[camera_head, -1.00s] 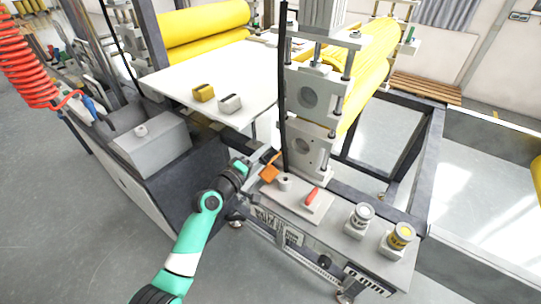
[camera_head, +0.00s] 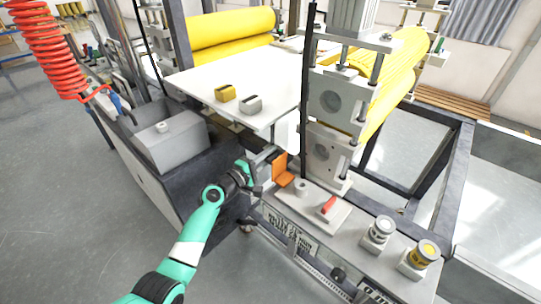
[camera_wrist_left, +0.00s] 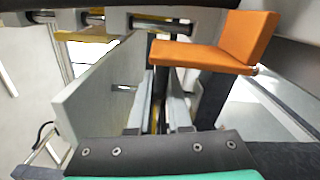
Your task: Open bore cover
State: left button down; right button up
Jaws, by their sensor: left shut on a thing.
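The orange bore cover (camera_head: 281,170) shows in the head view beside the lower roller block, with one upright plate and one flatter plate at its foot. In the left wrist view the orange cover (camera_wrist_left: 205,55) is an L-shaped piece at the upper right. My left gripper (camera_head: 263,166) is at the cover's left edge and is shut on it. In the left wrist view the gripper's fingers (camera_wrist_left: 165,95) point toward the cover; the exact contact is hard to see. My right gripper is in neither view.
A grey roller block (camera_head: 322,158) with a round bore stands just behind the cover. A white table (camera_head: 245,80) holds a yellow and a grey block.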

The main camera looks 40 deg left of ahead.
pick_arm(q)
jog(key=c, duration=0.9)
grip_release()
jog(key=s+p, duration=0.1)
jog(key=s, duration=0.3)
jog(key=s+p, duration=0.2)
jog(key=s, duration=0.1)
jog(key=s+p, duration=0.1)
jog(key=s, duration=0.3)
jog(key=shift+s+d, duration=0.3)
jog(key=shift+d, duration=0.05)
jog(key=shift+r, duration=0.1)
